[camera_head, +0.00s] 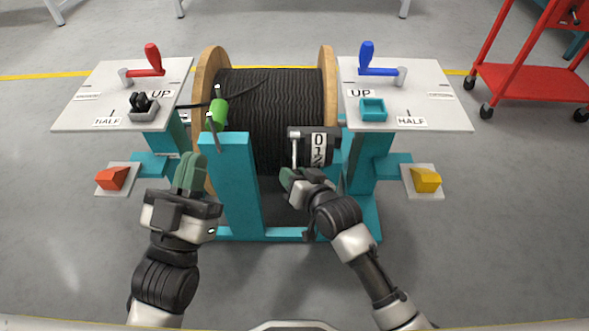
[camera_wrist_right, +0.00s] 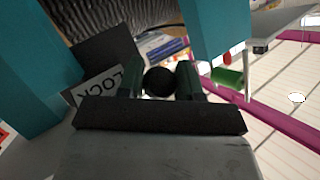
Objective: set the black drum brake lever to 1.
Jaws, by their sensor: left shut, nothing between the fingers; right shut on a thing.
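The brake unit is a black housing (camera_head: 325,148) in front of the black cable drum (camera_head: 270,110). Its white number strip (camera_head: 319,147) shows 0 at the top and a 1 lower down; the lowest marks are hard to read. A pale metal lever (camera_head: 295,151) runs down the strip's left side into my right gripper (camera_head: 290,177). The right wrist view shows a round black knob (camera_wrist_right: 160,81) between the fingers of that right gripper (camera_wrist_right: 160,85), which is shut on it. My left gripper (camera_head: 188,172) is shut and empty, left of the teal post.
A teal post (camera_head: 231,185) stands between my arms, with a green handle (camera_head: 218,110) at its top. Side panels carry a red lever (camera_head: 153,60) and a blue lever (camera_head: 367,58). Red (camera_head: 112,178) and yellow (camera_head: 427,180) pedals sit low at either side. A red cart (camera_head: 535,75) is far right.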

